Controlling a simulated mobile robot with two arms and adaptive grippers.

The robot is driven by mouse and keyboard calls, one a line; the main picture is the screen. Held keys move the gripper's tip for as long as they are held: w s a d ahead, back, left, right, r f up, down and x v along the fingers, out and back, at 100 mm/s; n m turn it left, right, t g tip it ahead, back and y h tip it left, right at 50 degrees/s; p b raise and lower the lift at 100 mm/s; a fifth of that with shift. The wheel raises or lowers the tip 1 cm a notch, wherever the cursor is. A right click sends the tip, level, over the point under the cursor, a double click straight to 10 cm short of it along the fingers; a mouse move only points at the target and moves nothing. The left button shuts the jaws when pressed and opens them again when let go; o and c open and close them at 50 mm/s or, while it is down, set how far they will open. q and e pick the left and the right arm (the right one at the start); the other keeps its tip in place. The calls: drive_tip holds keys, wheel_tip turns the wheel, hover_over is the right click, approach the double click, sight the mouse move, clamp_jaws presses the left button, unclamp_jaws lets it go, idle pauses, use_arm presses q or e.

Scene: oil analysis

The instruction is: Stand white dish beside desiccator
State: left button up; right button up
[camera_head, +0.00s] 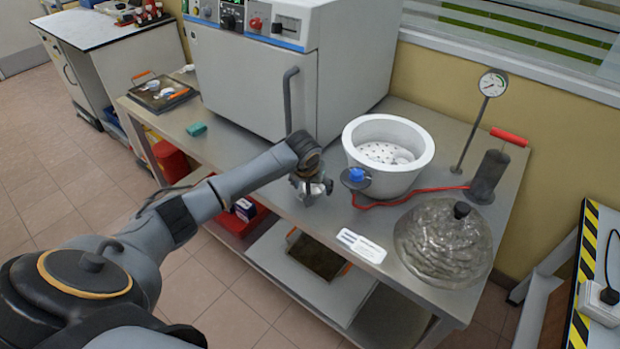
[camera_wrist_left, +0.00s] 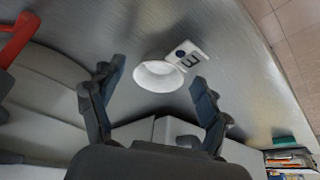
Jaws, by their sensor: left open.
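The white dish (camera_wrist_left: 157,78) shows in the left wrist view as a small round bowl between and beyond my left gripper's fingertips (camera_wrist_left: 158,82). The fingers are spread, with a gap on both sides of it. In the head view, my left gripper (camera_head: 312,190) is low over the metal table, in front of the oven and left of the desiccator; it mostly hides what is below. The desiccator (camera_head: 366,133) is a wide white open bowl with a perforated plate and a small white item inside. Its blue-capped valve faces my gripper. My right gripper is out of view.
The glass lid (camera_head: 446,245) lies near the table's right front. A white card (camera_head: 361,245) lies at the front edge. A red hose (camera_head: 410,197) runs to the pump (camera_head: 488,175). The gauge stand (camera_head: 474,120) is behind. The oven (camera_head: 260,75) bounds the left.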

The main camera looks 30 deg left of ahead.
use_arm(q)
drive_tip(key=v, duration=1.1)
